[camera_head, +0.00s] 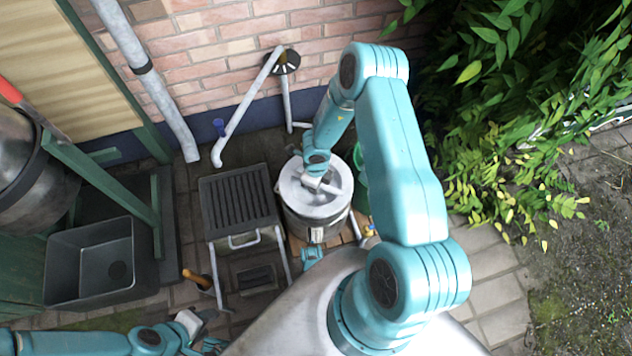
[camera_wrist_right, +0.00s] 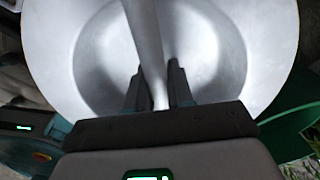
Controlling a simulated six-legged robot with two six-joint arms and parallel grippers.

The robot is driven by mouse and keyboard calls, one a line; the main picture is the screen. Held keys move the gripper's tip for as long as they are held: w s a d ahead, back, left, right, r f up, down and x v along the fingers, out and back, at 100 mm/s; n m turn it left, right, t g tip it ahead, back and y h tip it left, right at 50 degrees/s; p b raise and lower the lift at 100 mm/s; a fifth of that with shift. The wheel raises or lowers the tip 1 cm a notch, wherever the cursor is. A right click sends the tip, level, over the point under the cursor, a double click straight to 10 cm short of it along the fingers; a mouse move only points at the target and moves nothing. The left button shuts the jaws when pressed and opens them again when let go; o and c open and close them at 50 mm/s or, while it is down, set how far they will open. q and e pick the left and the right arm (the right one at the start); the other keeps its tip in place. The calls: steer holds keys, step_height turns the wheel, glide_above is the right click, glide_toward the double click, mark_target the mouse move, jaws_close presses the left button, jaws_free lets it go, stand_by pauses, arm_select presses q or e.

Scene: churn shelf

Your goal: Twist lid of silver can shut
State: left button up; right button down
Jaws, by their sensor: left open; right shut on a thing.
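The silver can (camera_head: 318,228) stands upright on a wooden board beside a dark slatted stand. Its round lid (camera_head: 340,172) sits on top; whether it is fully seated I cannot tell. In the right wrist view the pale lid (camera_wrist_right: 215,50) fills most of the picture, with a raised bar handle (camera_wrist_right: 146,40) across it. My right gripper (camera_wrist_right: 157,92) is shut on this handle, one dark finger on each side. In the head view my right arm partly hides the lid. My left gripper (camera_head: 212,332) is open and empty at the lower left, away from the can.
The slatted stand (camera_head: 240,198) is left of the can, with a wooden-handled tool (camera_head: 197,279) near its foot. A dark sink-like basin (camera_head: 100,262) is farther left. A green container (camera_head: 360,180) is close on the can's right. A brick wall with pipes is behind.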

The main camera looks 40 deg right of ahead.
steer(key=shift+r+n+p, duration=0.1)
steer(key=shift+n+p, duration=0.7)
steer(key=shift+n+p, duration=0.55)
steer(key=shift+n, duration=0.05)
steer(key=c, duration=0.9)
jaws_free()
